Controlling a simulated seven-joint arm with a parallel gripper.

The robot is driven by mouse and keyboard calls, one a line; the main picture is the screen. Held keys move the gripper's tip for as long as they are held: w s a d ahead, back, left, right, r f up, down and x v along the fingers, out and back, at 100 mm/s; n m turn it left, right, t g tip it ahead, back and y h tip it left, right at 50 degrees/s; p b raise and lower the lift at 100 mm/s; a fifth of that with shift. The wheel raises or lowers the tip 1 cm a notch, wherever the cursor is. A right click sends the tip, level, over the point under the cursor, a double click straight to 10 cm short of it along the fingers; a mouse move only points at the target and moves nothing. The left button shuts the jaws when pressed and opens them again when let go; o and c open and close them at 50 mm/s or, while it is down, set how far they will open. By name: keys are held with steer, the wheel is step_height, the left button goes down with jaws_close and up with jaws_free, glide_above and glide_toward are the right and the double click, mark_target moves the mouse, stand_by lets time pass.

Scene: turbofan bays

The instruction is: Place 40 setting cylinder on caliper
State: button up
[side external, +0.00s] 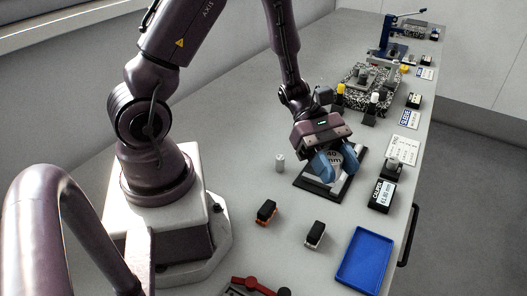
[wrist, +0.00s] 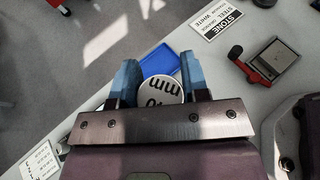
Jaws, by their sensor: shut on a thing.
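My gripper (side external: 334,166), with blue fingers, is shut on the setting cylinder (side external: 336,158), a pale round piece marked 40 mm. In the wrist view the cylinder's marked white face (wrist: 158,92) shows between the two fingers. In the side view the gripper is low over a dark flat plate (side external: 307,184) with a light inner area. I cannot tell whether the cylinder touches this plate. A black unit (side external: 382,196) with a white label, apparently lettered CALIPER, stands to the right. No caliper jaws can be made out.
A blue tray (side external: 365,259) lies at the front right. A small grey cylinder (side external: 280,162) stands left of the plate. A red-handled device (side external: 254,287) is at the front edge.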

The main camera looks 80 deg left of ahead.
steer(key=s+a+f+m+g+y, duration=0.2)
steer(key=s+f+m+g, duration=0.3)
steer(key=s+m+g, duration=0.4)
steer(key=m+y, duration=2.3)
steer(key=m, duration=0.1)
glide_above(229, 179)
step_height(229, 179, down, 3)
steer(key=shift+y, duration=0.3)
steer(key=shift+f, duration=4.15)
steer(key=shift+f, duration=0.1)
steer(key=o, duration=1.2)
